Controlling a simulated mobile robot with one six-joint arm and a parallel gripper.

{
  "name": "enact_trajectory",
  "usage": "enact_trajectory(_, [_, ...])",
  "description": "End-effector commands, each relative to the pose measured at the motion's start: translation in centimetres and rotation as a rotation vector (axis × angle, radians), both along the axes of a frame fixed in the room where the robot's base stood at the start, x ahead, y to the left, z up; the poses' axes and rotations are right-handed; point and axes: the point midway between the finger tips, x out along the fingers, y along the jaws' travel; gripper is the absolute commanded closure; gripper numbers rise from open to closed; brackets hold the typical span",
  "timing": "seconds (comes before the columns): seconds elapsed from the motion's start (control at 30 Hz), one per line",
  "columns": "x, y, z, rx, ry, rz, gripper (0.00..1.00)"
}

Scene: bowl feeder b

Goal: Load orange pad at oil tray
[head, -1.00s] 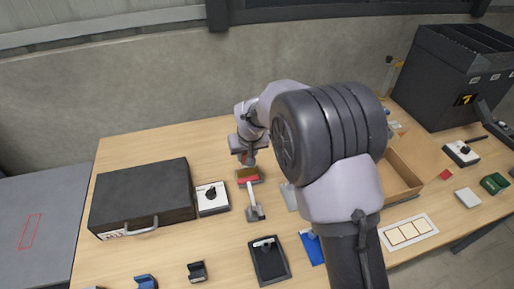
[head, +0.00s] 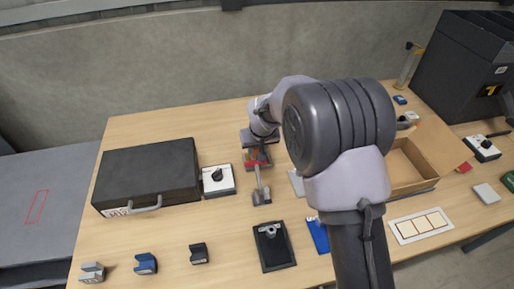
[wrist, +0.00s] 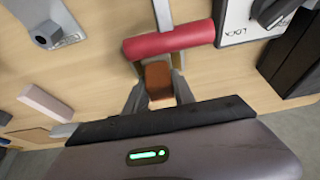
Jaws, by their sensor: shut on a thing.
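My gripper (wrist: 158,90) is shut on an orange-brown pad (wrist: 158,78), held between the two fingers. The pad is right beside a red bar (wrist: 168,40) with a metal handle, and I cannot tell whether they touch. In the head view my gripper (head: 257,154) is low over the table behind the red bar (head: 257,164), and the pad is mostly hidden. A black tray (head: 285,264) with a silver fitting lies nearer the front of the table. It seems to be the oil tray, but I see no readable label.
A knob box (head: 217,181) and a black case (head: 148,175) stand left of my gripper. A grey plate (head: 297,184) and a blue pad (head: 319,238) lie to the right. A cardboard box (head: 410,165) is farther right. Small clamps line the front left.

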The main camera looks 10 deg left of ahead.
Motion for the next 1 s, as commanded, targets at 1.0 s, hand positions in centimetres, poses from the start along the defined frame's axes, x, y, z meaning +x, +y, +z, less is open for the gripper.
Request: enact_trajectory(1.0, [0.0, 0.0, -1.1, 0.000, 0.000, 0.000, 1.00])
